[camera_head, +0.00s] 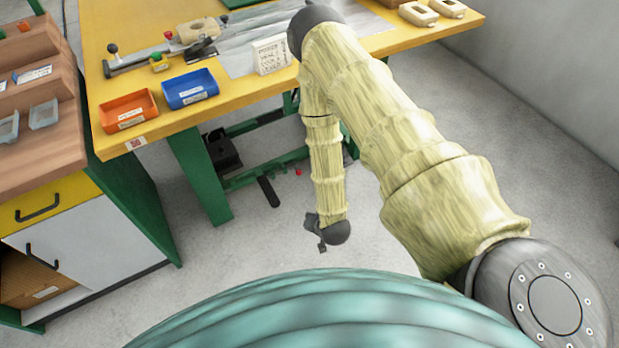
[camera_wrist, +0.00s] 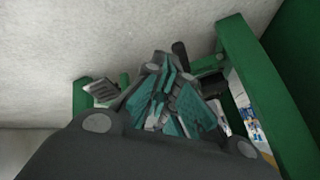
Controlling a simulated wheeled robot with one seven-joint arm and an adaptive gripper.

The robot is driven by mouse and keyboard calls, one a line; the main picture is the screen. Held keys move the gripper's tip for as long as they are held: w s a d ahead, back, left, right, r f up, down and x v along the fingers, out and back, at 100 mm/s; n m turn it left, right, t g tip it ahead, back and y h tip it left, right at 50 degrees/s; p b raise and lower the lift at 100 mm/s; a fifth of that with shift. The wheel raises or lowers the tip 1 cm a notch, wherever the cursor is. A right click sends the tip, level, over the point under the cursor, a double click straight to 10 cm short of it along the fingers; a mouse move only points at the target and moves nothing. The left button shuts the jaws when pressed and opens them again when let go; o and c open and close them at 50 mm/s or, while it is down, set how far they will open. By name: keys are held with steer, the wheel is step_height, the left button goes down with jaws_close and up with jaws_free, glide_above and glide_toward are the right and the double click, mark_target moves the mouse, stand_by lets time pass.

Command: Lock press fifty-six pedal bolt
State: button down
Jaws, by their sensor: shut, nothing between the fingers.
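Under the yellow bench, a dark pedal-like block (camera_head: 222,150) sits by the green frame on the left. A black bar-shaped piece (camera_head: 268,191) sticks out from the lower green rail, with a small red knob (camera_head: 298,172) to its right. I cannot tell which of these is the pedal bolt, and no number is readable. My gripper (camera_head: 320,244) hangs low in front of the bench, apart from these parts. In the wrist view my gripper (camera_wrist: 178,112) is shut and empty, its dark and teal fingers together. Beyond it show a grey ribbed plate (camera_wrist: 102,90) and a black rod (camera_wrist: 181,54).
The yellow bench (camera_head: 240,112) carries an orange bin (camera_head: 128,110), a blue bin (camera_head: 190,88) and a white sign (camera_head: 271,54). A green leg (camera_head: 201,175) stands at the left. A wooden-topped cabinet (camera_head: 95,240) is farther left. Grey floor is clear around my gripper.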

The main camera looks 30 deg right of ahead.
steer(key=w+d+f+m+t+h+b, duration=0.1)
steer(key=w+d+f+m+t+b, duration=0.3)
steer(key=w+d+f+b, duration=0.3)
steer(key=w+d+f+m+t+h+b, duration=0.1)
steer(key=w+d+f+m+t+b, duration=0.4)
steer(key=w+f+b, duration=0.7)
steer(key=w+d+t+b, duration=0.2)
steer(key=d+b, duration=0.1)
steer(key=b, duration=0.3)
steer(key=shift+d+f+m, duration=0.25)
steer(key=shift+m, duration=0.05)
steer(key=w+d+b, duration=0.1)
steer(key=w+b, duration=0.4)
steer(key=w, duration=0.5)
steer(key=shift+r, duration=0.35)
steer(key=a+p, duration=0.2)
steer(key=a, duration=0.5)
steer(key=shift+s+a, duration=0.15)
steer(key=shift+a, duration=0.2)
